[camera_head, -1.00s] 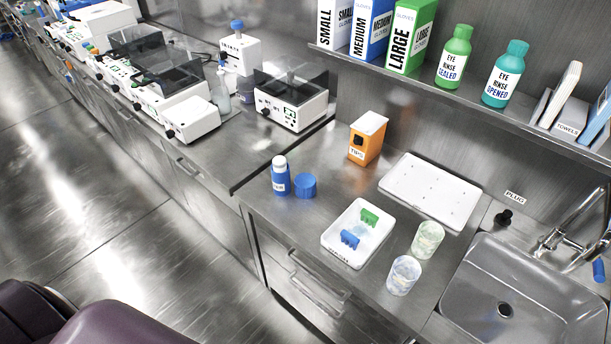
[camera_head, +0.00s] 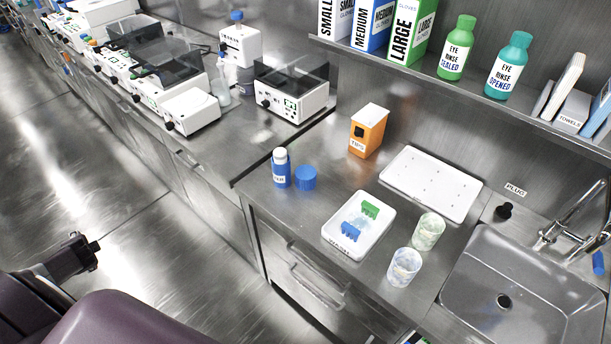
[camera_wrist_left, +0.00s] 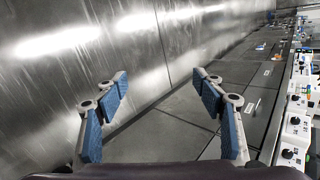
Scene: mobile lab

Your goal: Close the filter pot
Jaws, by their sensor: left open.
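A small blue pot (camera_head: 281,170) with a white top and a label too small to read stands upright on the steel counter. A round blue lid-like piece (camera_head: 306,178) sits just right of it, apart from its top. I cannot tell for certain that this is the filter pot. My left gripper (camera_head: 84,252) shows at the lower left of the head view, over the floor and far from the counter. In the left wrist view its blue-padded fingers (camera_wrist_left: 164,88) are spread wide with nothing between them. My right gripper is not in view.
A white tray (camera_head: 334,237) with green and blue pieces, two clear cups (camera_head: 404,267), an orange box (camera_head: 368,131) and a white board (camera_head: 411,207) share the counter. A sink (camera_head: 480,285) is at right. Instruments (camera_head: 291,92) line the left bench; the floor (camera_head: 150,220) is clear.

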